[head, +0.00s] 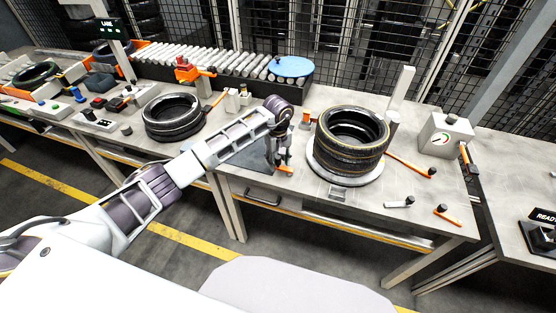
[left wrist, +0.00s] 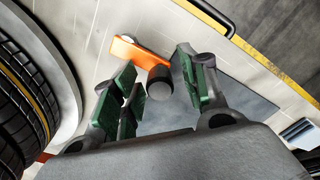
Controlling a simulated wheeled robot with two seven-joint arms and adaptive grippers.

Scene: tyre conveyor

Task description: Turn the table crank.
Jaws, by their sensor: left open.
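The table crank has an orange arm (left wrist: 130,50) and a dark round grip (left wrist: 160,84). In the left wrist view the grip sits between the two green-padded fingers of my left gripper (left wrist: 157,95), with gaps on both sides. The left gripper is open and not closed on the crank. The crank's pivot is mostly hidden in the head view. My right gripper is not in view.
A tyre stack (head: 351,141) stands on a round light plate (head: 345,178) right beside the gripper. Another tyre (head: 173,115) lies to the left. Orange-handled tools (head: 447,215) lie near the right front edge. A gauge box (head: 445,135) stands at the right.

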